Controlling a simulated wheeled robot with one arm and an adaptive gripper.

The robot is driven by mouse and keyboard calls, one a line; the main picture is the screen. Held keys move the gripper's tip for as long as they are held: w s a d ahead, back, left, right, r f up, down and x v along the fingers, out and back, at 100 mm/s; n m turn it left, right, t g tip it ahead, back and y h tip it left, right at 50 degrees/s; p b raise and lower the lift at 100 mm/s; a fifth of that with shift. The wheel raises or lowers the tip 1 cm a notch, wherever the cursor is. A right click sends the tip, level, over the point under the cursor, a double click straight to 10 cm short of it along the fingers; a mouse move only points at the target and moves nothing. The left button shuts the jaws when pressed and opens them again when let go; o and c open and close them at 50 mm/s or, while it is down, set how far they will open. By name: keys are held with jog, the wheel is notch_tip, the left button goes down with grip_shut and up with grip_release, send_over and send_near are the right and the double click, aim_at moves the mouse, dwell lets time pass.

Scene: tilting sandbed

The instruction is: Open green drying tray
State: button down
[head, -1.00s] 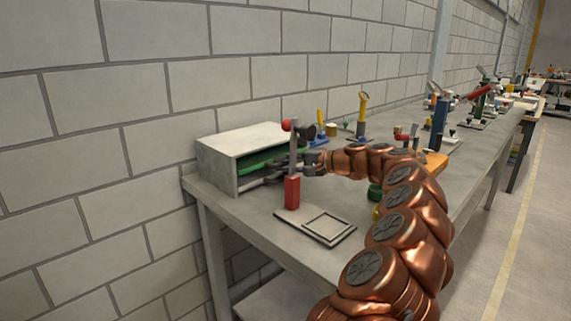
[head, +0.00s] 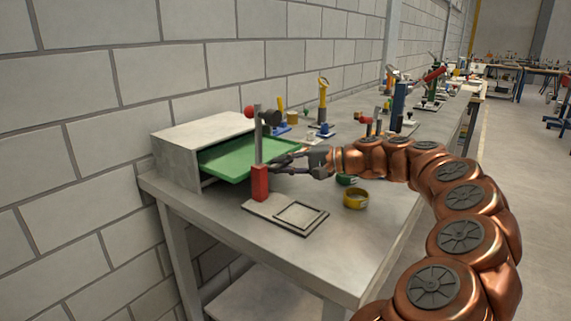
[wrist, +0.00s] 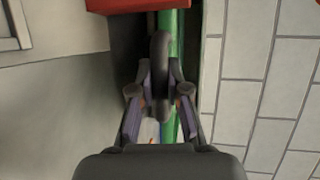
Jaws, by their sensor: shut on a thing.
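The green drying tray (head: 240,157) sticks well out of the open front of a grey box-like cabinet (head: 175,162) in the head view. My gripper (head: 283,163) is at the tray's outer end, partly behind a post in that view. In the wrist view, my gripper (wrist: 160,95) is shut on a dark rounded handle (wrist: 160,55), with the tray's green edge (wrist: 177,35) just beside it. How the handle joins the tray is hidden.
A grey post with a red base (head: 259,183) stands on a flat plate (head: 287,214) in front of the tray. A yellow ring-shaped item (head: 355,199) lies right of it. Several tools stand farther along the bench (head: 375,235). A block wall (head: 90,120) runs behind.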

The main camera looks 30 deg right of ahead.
jog(key=c, duration=1.1)
grip_release()
jog(key=shift+c, duration=0.2)
jog(key=v, duration=1.2)
jog(key=shift+r, duration=0.1)
